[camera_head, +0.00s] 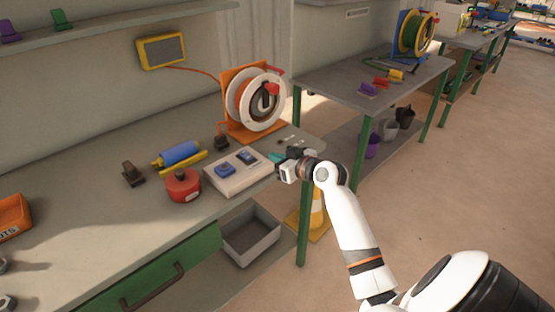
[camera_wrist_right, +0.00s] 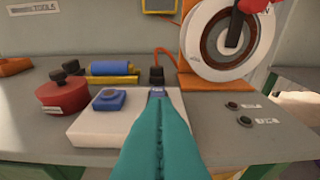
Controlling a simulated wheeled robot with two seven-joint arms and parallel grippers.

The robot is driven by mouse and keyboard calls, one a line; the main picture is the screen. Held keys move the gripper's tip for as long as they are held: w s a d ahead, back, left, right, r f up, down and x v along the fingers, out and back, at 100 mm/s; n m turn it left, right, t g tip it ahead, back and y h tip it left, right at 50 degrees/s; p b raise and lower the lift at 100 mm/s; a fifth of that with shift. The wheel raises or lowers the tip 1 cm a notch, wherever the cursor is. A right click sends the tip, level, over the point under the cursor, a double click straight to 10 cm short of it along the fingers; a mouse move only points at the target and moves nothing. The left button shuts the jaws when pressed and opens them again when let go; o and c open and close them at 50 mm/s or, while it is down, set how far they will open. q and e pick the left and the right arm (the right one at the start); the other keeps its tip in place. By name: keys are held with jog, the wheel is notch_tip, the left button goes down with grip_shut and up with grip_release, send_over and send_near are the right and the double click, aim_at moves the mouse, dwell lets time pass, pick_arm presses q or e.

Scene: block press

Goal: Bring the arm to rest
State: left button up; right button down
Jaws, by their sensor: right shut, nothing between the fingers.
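My right gripper (camera_head: 275,158) is at the right edge of a white box (camera_head: 225,181), near the right end of the workbench. Its teal fingers are shut with nothing between them. In the right wrist view the gripper's fingers (camera_wrist_right: 158,125) reach over the white box (camera_wrist_right: 90,130), in front of a dark blue block (camera_wrist_right: 157,92) that they partly hide. A blue block (camera_head: 226,169) sits on the left part of the box, and the dark blue block (camera_head: 247,157) sits on its right part. Whether the fingertips touch anything is unclear. My left gripper is out of view.
A red round container (camera_head: 183,186), a blue roller (camera_head: 180,153) and an orange-framed reel (camera_head: 240,100) stand near the box. Two small round buttons (camera_wrist_right: 245,120) lie right of it. A grey bin (camera_head: 250,236) is below. The front left benchtop is mostly clear.

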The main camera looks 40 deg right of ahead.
jog(key=shift+w, duration=0.1)
dwell(0.4)
jog(key=s+a+f+g, duration=0.2)
jog(key=s+f, duration=0.2)
jog(key=f, duration=0.8)
jog(key=s+a+f+m+g+h, duration=0.1)
jog(key=s+a+f+g, duration=0.25)
jog(key=f, duration=0.75)
jog(key=s+a+f+g, duration=0.2)
jog(key=s+f, duration=0.3)
jog(key=f, duration=0.7)
jog(key=s+a+f+g, duration=0.2)
jog(key=s+a+f, duration=0.1)
jog(key=s+f, duration=0.6)
jog(key=s+a+f+g, duration=0.2)
jog(key=s+a+f, duration=0.3)
jog(key=s, duration=0.6)
jog(key=s+a+f+n+g, duration=0.1)
jog(key=s+a+f, duration=0.1)
jog(key=s, duration=0.7)
jog(key=s+a+f+n+g, duration=0.1)
jog(key=s+f, duration=0.3)
jog(key=s, duration=0.5)
jog(key=shift+a+f+n, duration=0.3)
jog(key=shift+a+f, duration=0.05)
jog(key=shift+a, duration=0.2)
